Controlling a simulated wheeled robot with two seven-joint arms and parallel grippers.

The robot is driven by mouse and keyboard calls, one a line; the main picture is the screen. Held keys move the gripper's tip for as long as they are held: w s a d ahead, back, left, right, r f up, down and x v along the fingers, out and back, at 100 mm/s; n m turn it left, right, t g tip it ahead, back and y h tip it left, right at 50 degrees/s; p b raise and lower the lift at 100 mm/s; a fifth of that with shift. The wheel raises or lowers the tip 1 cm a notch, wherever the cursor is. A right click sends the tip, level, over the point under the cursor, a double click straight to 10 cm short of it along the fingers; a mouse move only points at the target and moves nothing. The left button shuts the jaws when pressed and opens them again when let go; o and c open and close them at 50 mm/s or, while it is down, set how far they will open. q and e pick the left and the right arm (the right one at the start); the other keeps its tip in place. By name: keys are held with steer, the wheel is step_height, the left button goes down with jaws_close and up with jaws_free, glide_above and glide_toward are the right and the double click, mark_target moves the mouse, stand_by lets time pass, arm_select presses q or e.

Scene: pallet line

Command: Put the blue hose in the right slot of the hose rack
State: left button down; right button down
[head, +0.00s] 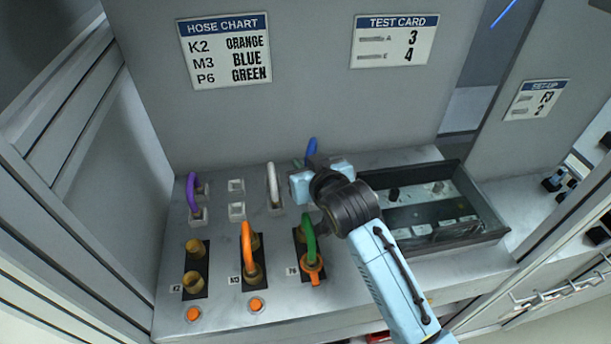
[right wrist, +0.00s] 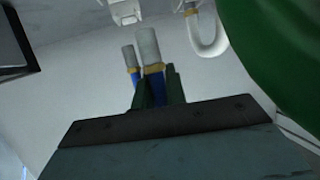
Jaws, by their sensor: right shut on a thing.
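My right gripper (head: 312,165) is shut on the blue hose (head: 312,147), above the back of the bench beside the white hose. In the right wrist view the blue hose (right wrist: 154,88) sits between the dark fingers (right wrist: 160,90), its grey ends with yellow bands pointing away. The hose rack is the set of pale sockets at the back of the bench. It holds a purple hose (head: 191,193) at left and a white hose (head: 272,185); an empty pair of sockets (head: 236,186) lies between them. My gripper hides the rack's area right of the white hose. My left gripper is out of view.
An orange hose (head: 247,250) is on port M3 and a green hose (head: 310,241) on P6, close to my right wrist. K2's brass fittings (head: 193,280) are bare. An open dark tray (head: 490,212) stands right of my arm. A wall with a hose chart (head: 226,50) rises behind.

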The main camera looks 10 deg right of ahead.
step_height(320, 180, down, 2)
steer(key=shift+f, duration=0.25)
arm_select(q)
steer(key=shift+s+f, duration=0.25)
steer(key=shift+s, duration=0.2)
arm_select(e)
steer(key=shift+f, duration=0.1)
steer(key=shift+f, duration=0.25)
